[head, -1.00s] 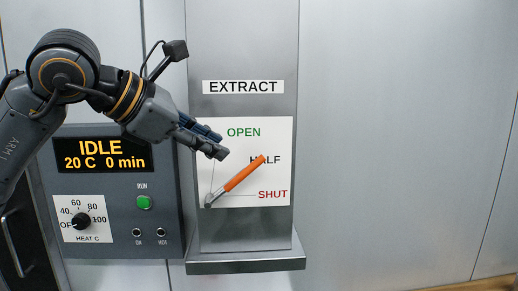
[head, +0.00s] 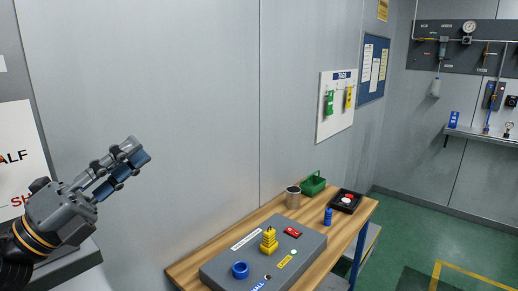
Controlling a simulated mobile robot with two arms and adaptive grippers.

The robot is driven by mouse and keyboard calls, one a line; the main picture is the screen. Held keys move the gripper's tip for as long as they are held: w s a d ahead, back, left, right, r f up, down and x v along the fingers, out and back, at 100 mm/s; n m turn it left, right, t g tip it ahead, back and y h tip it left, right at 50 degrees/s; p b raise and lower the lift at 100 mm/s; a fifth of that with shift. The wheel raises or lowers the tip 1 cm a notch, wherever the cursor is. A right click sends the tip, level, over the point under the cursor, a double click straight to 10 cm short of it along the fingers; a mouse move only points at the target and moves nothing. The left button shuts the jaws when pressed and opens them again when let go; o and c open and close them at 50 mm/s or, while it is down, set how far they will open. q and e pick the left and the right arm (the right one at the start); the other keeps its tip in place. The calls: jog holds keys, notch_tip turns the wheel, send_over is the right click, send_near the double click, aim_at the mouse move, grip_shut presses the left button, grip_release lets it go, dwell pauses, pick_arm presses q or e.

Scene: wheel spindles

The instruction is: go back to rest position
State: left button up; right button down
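My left gripper (head: 128,162) is at the left of the head view, in front of the grey wall and to the right of the extract panel. Its two fingers point up and right and lie close together in this view, with nothing seen between them. I cannot tell whether they are open or shut. The white extract card (head: 22,140) is cut off by the left edge, with "ALF" and part of "SHUT" readable. The lever is almost wholly out of frame. My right gripper is not in view.
A wooden bench (head: 185,277) bears a grey board (head: 225,262) with a yellow stepped piece (head: 268,241) and a blue ring (head: 240,270). A metal cup (head: 293,198), green basket (head: 313,184) and black tray (head: 346,202) stand behind. Green floor (head: 410,237) is open at right.

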pick_arm(q)
jog(key=w+a+f+n+t+y, duration=0.2)
jog(key=a+f+n+t+y, duration=0.15)
jog(key=f+n+y, duration=0.55)
jog(key=w+a+f+n+t+y, duration=0.2)
jog(key=w+a+f+n+y, duration=0.15)
jog(key=f+n+y, duration=0.6)
jog(key=s+a+f+n+g+y, duration=0.1)
jog(key=s+f+n+g, duration=0.3)
jog(key=f, duration=0.4)
jog(key=s+a+f+n+g, duration=0.1)
jog(key=f+n+g, duration=0.2)
jog(key=f+n, duration=0.4)
jog(key=s+d+f+n+g+h, duration=0.1)
jog(key=s+d+f+g, duration=0.35)
jog(key=s+f, duration=0.6)
jog(key=s+d+f+n+g+h, duration=0.1)
jog(key=s+d+f+g, duration=0.4)
jog(key=s+f, duration=0.5)
notch_tip(320, 180, down, 26)
jog(key=s+a+g+b, duration=0.1)
jog(key=s+g+b, duration=0.1)
jog(key=b, duration=0.2)
jog(key=s+a+f+g+b, duration=0.1)
jog(key=s+a+f+b, duration=0.1)
jog(key=s+f, duration=1.5)
notch_tip(320, 180, down, 4)
jog(key=shift+a+f+g+b, duration=0.1)
jog(key=shift+a+g+b, duration=0.3)
jog(key=shift+a, duration=0.3)
